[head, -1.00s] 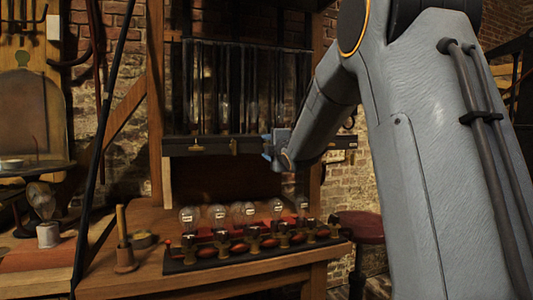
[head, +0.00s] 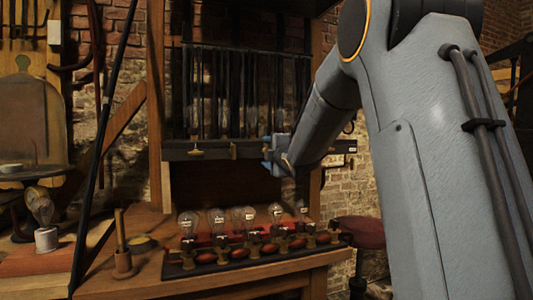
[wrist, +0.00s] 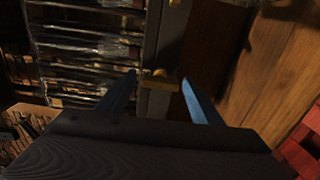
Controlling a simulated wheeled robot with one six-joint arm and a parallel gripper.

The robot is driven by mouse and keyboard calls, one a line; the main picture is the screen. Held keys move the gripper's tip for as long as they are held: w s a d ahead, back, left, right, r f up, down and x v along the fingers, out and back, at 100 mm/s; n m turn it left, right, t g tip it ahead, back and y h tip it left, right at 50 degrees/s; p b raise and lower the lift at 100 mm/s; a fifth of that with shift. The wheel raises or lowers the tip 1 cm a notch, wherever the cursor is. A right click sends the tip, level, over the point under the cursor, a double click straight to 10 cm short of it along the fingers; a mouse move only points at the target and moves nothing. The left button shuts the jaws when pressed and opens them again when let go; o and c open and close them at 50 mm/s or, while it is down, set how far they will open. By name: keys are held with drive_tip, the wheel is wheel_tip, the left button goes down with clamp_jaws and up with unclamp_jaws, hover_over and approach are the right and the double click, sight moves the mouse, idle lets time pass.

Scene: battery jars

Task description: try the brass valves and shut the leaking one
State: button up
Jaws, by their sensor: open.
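A dark rail (head: 225,150) runs below a rack of tall glass tubes (head: 240,90). A brass valve (head: 196,153) shows at the rail's left part in the head view. My gripper (head: 268,155) is at the rail's right part, its blue fingers open. In the wrist view my gripper (wrist: 160,88) has its two fingers apart. Another brass valve (wrist: 158,77) lies between them, with clear space on both sides. A further brass piece (wrist: 175,3) shows at the top edge. My arm hides the rail behind it. I cannot make out a leak.
A wooden-handled tool (head: 121,250) stands at left. A red stool (head: 358,232) is at right. A wooden post (head: 156,100) borders the rack.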

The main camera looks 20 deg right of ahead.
drive_tip(key=s, duration=0.7)
drive_tip(key=shift+s, duration=0.35)
